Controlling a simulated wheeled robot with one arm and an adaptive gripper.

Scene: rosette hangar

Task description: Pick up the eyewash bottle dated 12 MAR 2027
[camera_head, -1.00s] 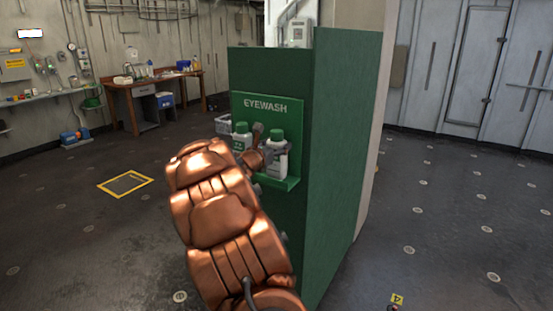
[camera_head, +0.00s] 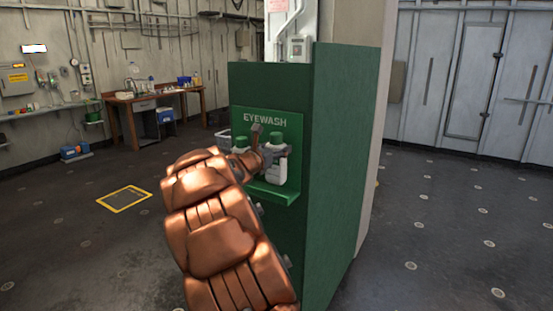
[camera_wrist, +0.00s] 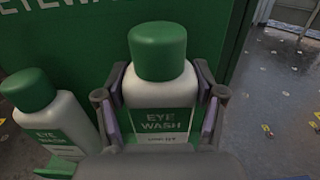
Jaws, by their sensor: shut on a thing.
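Two white eyewash bottles with green caps are at the green eyewash station. My gripper (camera_wrist: 162,112) is shut on the right bottle (camera_wrist: 160,80), with a finger on each side of its body. That bottle also shows in the head view (camera_head: 277,165), upright, its base seeming a little above the green shelf (camera_head: 268,193). Its label reads EYE WASH, with a date line too small to read surely. The left bottle (camera_wrist: 45,105) stands beside it, outside the fingers. In the head view the left bottle (camera_head: 241,143) is mostly hidden behind my arm.
The green cabinet (camera_head: 345,170) with its EYEWASH panel (camera_head: 265,121) stands right behind the bottles. A wooden workbench (camera_head: 150,97) is at the back left. A yellow-framed floor plate (camera_head: 124,199) lies left. The floor on both sides is mostly clear.

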